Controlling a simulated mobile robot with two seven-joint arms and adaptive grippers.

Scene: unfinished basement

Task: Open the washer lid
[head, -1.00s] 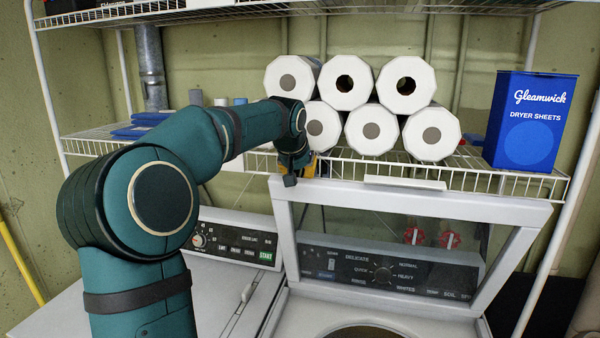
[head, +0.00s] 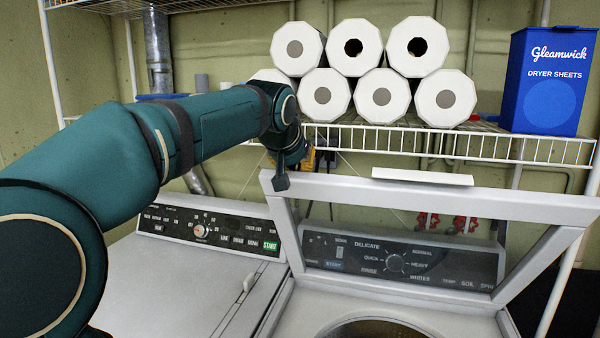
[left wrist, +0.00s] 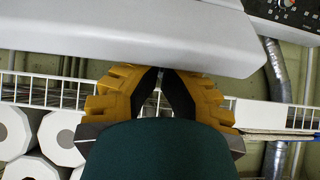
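The washer lid (head: 365,188) is a white frame with a clear window, and it stands raised and tilted back over the washer (head: 300,310). Part of the round tub opening shows below it. The washer's dark control panel (head: 400,262) shows through the window. My left gripper (head: 281,178) is at the lid's upper left corner. In the left wrist view, its yellow fingers (left wrist: 160,72) come together with dark pads almost meeting, right at the edge of the lid (left wrist: 130,35). Nothing shows between them; contact at the very tips is unclear. My right gripper is not in view.
A wire shelf (head: 470,145) with several paper rolls (head: 380,97) and a blue dryer sheets box (head: 548,85) is close behind and above the lid. A second white machine (head: 170,280) stands at left. Red valve handles (head: 458,224) show behind the lid window.

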